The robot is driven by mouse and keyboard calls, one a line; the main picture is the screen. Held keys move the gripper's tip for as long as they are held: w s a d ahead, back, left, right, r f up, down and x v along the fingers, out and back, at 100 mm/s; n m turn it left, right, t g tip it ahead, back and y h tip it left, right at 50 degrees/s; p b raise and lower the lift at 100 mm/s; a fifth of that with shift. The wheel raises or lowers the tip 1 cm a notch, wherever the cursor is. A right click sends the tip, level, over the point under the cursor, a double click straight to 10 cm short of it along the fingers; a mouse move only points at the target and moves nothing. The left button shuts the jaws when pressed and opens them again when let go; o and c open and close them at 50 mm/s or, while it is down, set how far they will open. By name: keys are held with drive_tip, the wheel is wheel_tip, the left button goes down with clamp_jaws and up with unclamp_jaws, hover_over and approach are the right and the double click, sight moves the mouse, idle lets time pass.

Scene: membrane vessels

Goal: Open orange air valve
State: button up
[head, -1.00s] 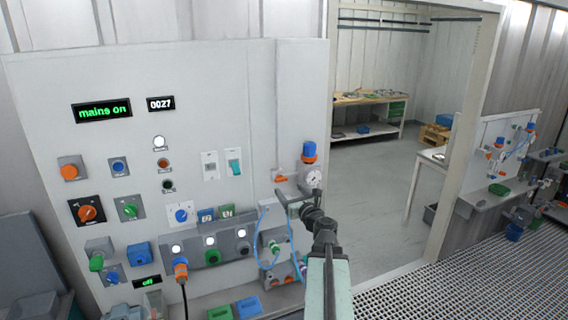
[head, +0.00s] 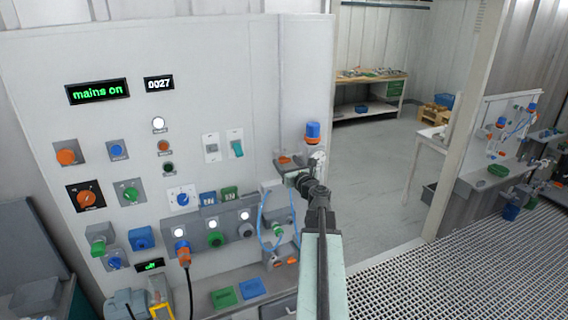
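The orange air valve (head: 287,160) is a small orange handle on a grey body at the right edge of the white panel. It sits left of a regulator with a blue and orange knob (head: 313,132). My dark gripper (head: 294,179) is just below the valve and in front of the regulator's lower part. It partly covers the round gauge (head: 319,160). Whether it touches the valve, and whether its fingers are apart, is too small to tell.
The white panel (head: 110,185) left of my arm carries several knobs, switches and sockets. Blue hoses (head: 264,220) hang below my gripper. Green and blue blocks (head: 224,297) lie on the ledge. A doorway with open grey floor (head: 375,190) is to the right.

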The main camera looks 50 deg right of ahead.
drive_tip(key=c, duration=1)
drive_tip(key=n, duration=0.4)
drive_tip(key=shift+w+a, duration=0.1)
drive_tip(key=n, duration=0.3)
drive_tip(key=shift+f+n, duration=0.1)
drive_tip(key=shift+n, duration=0.2)
drive_tip(key=n, duration=0.4)
drive_tip(key=shift+a+f, duration=0.1)
drive_tip(key=shift+n, duration=2.1)
drive_tip(key=shift+f, duration=0.1)
